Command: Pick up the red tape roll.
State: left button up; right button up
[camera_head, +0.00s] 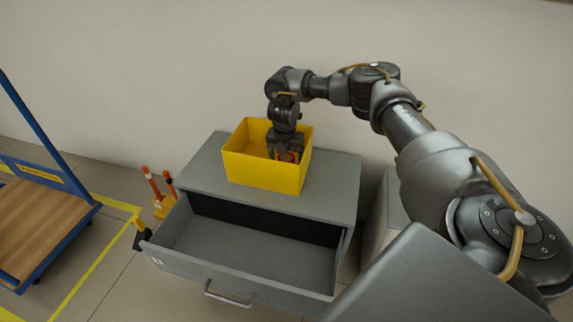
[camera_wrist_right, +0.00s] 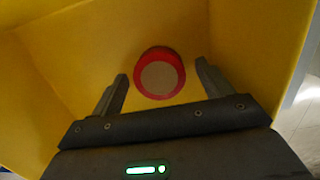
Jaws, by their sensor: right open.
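The red tape roll (camera_wrist_right: 160,73) lies inside the yellow bin (camera_wrist_right: 100,35), and a pale round centre shows within its red ring. In the right wrist view my right gripper (camera_wrist_right: 161,75) is open, with one finger on each side of the roll and a gap on both sides. I cannot tell how far the fingertips are above the bin floor. My left gripper is not in view.
The bin stands on a grey cabinet (camera_head: 335,186) whose empty drawer (camera_head: 250,252) is pulled open. The bin walls surround my right gripper closely. Orange posts (camera_head: 152,184) and a blue-framed wooden cart (camera_head: 40,220) stand at the left. A wall is behind.

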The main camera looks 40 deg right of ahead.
jog(key=shift+f, duration=0.25)
jog(key=c, duration=1.1)
